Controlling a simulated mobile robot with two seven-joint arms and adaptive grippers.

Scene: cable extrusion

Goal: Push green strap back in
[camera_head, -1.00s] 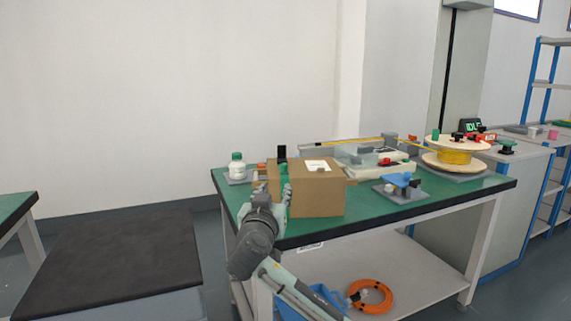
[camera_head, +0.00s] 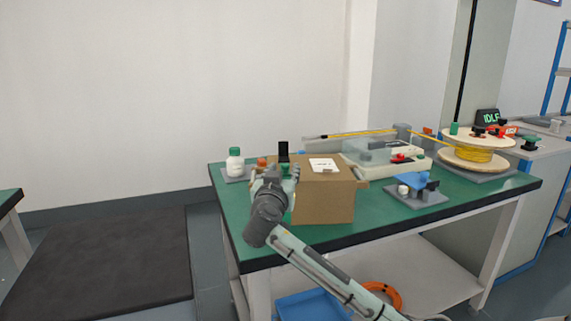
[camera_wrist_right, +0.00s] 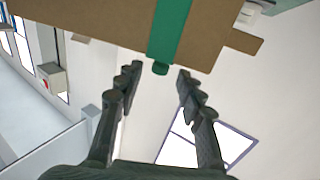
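The brown cardboard box (camera_head: 325,202) stands on the green table (camera_head: 465,202), with a white label on top. In the right wrist view the box (camera_wrist_right: 85,22) fills the top. A green strap (camera_wrist_right: 170,30) runs along it, and its end sticks out just past the box edge. My right gripper (camera_wrist_right: 158,75) is open, its two fingers apart on either side of the strap's end, with no visible contact. In the head view the right gripper (camera_head: 276,176) is at the box's left side; the strap cannot be made out there. My left gripper is not in view.
A white bottle with a green cap (camera_head: 235,161) stands left of the box. A blue-topped fixture (camera_head: 412,187) and a yellow cable spool (camera_head: 470,155) are to the right. A black mat (camera_head: 110,265) lies left of the table. The table front is clear right of the box.

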